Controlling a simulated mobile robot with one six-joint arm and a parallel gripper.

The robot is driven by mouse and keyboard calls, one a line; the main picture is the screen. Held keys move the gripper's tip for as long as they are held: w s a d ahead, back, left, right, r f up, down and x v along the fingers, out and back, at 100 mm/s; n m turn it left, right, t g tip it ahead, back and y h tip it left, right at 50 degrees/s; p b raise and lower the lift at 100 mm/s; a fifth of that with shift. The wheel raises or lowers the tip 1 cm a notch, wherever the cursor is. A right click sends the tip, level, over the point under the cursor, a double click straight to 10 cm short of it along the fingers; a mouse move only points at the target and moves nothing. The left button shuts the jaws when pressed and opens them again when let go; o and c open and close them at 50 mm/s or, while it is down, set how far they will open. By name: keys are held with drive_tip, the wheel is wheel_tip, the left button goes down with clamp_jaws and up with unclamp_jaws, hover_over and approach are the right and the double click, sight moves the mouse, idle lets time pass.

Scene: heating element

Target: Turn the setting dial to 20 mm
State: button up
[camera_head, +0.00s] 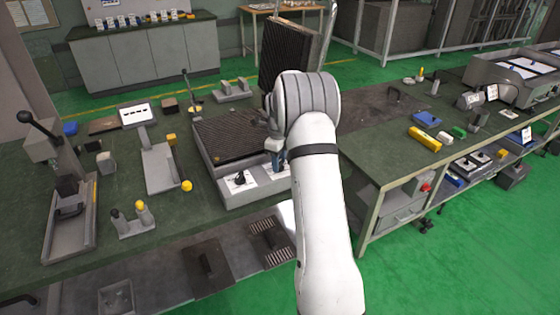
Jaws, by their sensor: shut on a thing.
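A grey machine with a ribbed dark bed (226,137) and a raised ribbed lid (287,50) stands on the green bench. Its sloped front panel (258,192) carries two white scale plates. The left plate has a small black knob (240,180) standing free. My gripper (278,164) is at the right plate (268,174), pointing down and shut on the dial there. The dial is hidden behind the fingers, and my white arm covers the panel's right end. The scale marks are too small to read.
A fixture with a yellow knob (187,186) and a grey holder with handles (133,221) stand left of the machine. A lever press (68,190) is at far left. A yellow block (425,139) lies on the right bench.

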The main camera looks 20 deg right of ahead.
drive_tip(key=shift+r+m, duration=0.15)
drive_tip(key=shift+m, duration=0.55)
drive_tip(key=shift+w, duration=0.1)
drive_tip(key=o, duration=1)
wheel_tip(320, 180, up, 8)
drive_tip(key=shift+f+b, duration=0.15)
drive_tip(key=shift+b, duration=0.15)
